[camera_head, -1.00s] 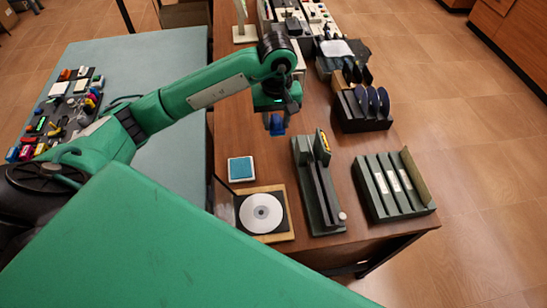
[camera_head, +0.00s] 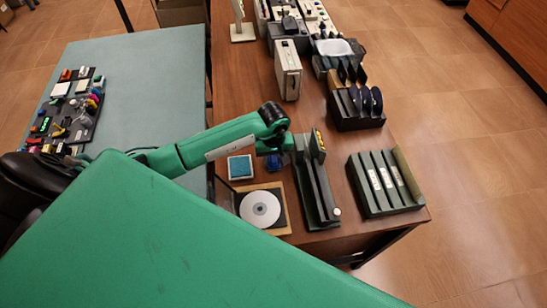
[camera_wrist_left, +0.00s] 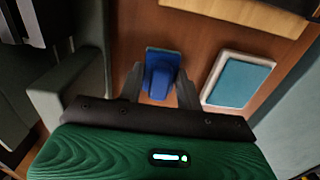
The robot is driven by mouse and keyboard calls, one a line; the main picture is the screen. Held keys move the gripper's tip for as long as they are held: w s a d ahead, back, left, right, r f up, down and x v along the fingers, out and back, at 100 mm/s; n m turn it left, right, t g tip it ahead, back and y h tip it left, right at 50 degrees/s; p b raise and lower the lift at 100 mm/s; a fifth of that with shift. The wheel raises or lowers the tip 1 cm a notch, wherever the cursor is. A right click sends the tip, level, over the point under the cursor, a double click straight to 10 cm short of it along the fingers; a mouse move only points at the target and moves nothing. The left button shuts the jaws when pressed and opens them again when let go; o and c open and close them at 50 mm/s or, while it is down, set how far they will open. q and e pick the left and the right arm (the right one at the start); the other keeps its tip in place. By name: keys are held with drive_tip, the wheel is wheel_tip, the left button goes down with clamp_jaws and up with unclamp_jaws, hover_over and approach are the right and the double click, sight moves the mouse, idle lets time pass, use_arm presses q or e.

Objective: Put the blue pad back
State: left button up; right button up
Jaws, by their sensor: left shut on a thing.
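My left gripper (camera_head: 273,160) reaches in from the left and is low over the brown table, between the white-rimmed teal square (camera_head: 240,167) and a long dark rack. In the left wrist view its fingers (camera_wrist_left: 160,85) are shut on the blue pad (camera_wrist_left: 162,66), which has a flat base and a raised grip. The blue pad also shows under the gripper in the head view (camera_head: 274,164). The teal square lies just right of it in the wrist view (camera_wrist_left: 240,82), apart from it. I cannot tell whether the pad touches the table. My right gripper is not in view.
A disc (camera_head: 260,208) lies on a square tray in front of the teal square. The long dark rack (camera_head: 316,185) stands close right of my gripper, with a slotted green box (camera_head: 385,183) beyond. A beige box (camera_head: 288,70) stands farther back.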

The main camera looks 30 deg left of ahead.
use_arm(q)
drive_tip(key=shift+f, duration=0.4)
drive_tip(key=shift+f, duration=0.2)
drive_tip(key=o, duration=1)
drive_tip(key=shift+c, duration=0.2)
drive_tip(key=shift+r, duration=0.1)
